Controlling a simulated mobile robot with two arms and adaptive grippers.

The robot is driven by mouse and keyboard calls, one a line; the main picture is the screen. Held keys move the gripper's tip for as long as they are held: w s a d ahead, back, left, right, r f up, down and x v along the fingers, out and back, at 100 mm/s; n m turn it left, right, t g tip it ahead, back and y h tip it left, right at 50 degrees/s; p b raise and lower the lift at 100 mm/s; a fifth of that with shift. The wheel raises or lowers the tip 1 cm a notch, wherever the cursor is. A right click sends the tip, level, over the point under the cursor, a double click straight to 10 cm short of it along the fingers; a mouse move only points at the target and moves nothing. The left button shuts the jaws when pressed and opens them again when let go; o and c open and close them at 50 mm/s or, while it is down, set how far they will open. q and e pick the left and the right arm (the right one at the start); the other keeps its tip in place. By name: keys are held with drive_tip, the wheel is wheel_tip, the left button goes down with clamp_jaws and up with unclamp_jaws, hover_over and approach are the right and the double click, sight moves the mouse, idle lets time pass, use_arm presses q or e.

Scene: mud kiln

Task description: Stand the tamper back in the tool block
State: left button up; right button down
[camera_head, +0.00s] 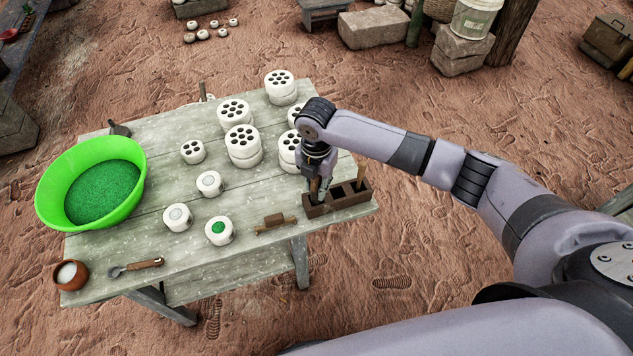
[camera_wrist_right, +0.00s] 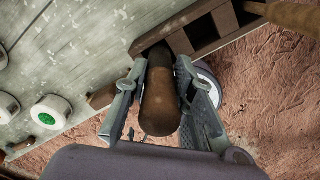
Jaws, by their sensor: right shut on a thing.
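My right gripper (camera_head: 318,188) is at the right end of the table, over the left part of the dark wooden tool block (camera_head: 350,200). It is shut on the brown wooden tamper (camera_wrist_right: 160,105), which shows between the fingers in the right wrist view. The tamper points down toward an opening at one end of the block (camera_wrist_right: 205,35). I cannot tell how deep its lower end sits, as the gripper and handle hide it. Another wooden handle (camera_wrist_right: 292,16) stands at the block's other end. My left gripper is not in view.
The grey wooden table (camera_head: 190,270) also bears a green bowl (camera_head: 72,165) of green granules, several white moulds with holes (camera_head: 240,140), white cups, a brush (camera_head: 275,222), a spoon (camera_head: 138,266) and a small brown bowl (camera_head: 70,275). The table's front edge is close to the block.

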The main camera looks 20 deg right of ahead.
drive_tip(key=shift+p, duration=0.75)
idle(1.1)
drive_tip(key=shift+f, duration=0.1)
idle(0.5)
drive_tip(key=shift+f+b, duration=0.65)
drive_tip(key=shift+f, duration=0.75)
drive_tip(key=c, duration=1.3)
unclamp_jaws()
drive_tip(key=shift+o, duration=0.4)
drive_tip(key=o, duration=0.5)
